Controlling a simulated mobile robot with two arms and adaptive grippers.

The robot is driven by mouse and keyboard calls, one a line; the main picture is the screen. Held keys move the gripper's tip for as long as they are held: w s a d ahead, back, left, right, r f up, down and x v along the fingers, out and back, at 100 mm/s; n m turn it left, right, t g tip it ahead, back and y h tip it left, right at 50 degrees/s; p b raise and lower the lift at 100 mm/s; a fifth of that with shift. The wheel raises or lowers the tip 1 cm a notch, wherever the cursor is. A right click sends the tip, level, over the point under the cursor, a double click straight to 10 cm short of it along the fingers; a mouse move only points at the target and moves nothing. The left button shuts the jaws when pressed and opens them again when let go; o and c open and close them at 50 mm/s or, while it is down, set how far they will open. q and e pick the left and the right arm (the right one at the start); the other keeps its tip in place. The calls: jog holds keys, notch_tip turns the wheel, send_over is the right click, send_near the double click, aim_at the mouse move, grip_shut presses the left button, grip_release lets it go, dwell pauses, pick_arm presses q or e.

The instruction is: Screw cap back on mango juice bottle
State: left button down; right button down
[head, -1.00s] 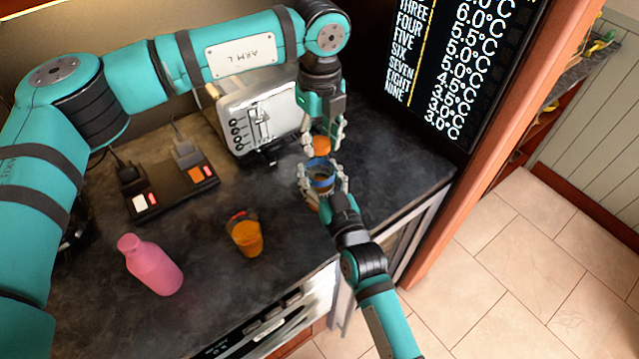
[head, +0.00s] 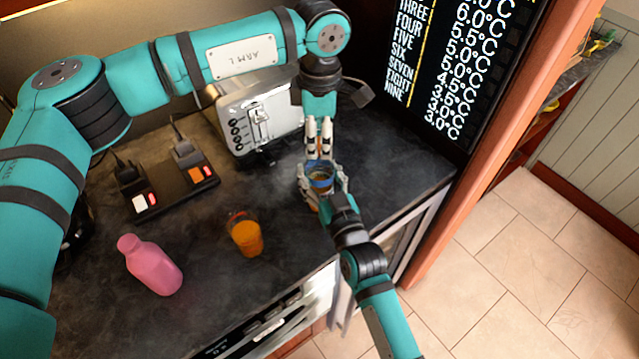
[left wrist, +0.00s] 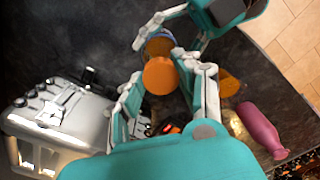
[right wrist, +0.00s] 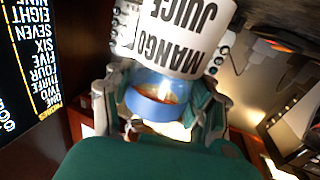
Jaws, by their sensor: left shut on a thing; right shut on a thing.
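The mango juice bottle (right wrist: 175,45) shows its white label upside down in the right wrist view, with a blue band (right wrist: 155,103) near one end. My right gripper (right wrist: 170,38) is shut around it; in the head view, the bottle's blue-rimmed top (head: 320,179) shows between its fingers. The orange cap (left wrist: 160,76) is between the fingers of my left gripper (left wrist: 161,82), which is shut on it. In the head view my left gripper (head: 319,152) points down just above the bottle top.
A silver toaster (head: 258,117) stands behind and left of the grippers. A glass of orange juice (head: 246,237), a pink bottle (head: 153,266) and a black charger strip (head: 170,192) are farther left on the dark counter (head: 200,285). A temperature board (head: 450,65) is at right.

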pick_arm(q)
jog(key=m, duration=0.4)
jog(key=shift+m, duration=0.3)
jog(key=m, duration=0.8)
jog(key=shift+m, duration=0.4)
jog(key=m, duration=0.5)
jog(key=c, duration=0.8)
grip_release()
jog(key=shift+c, duration=0.2)
jog(key=shift+f, duration=0.1)
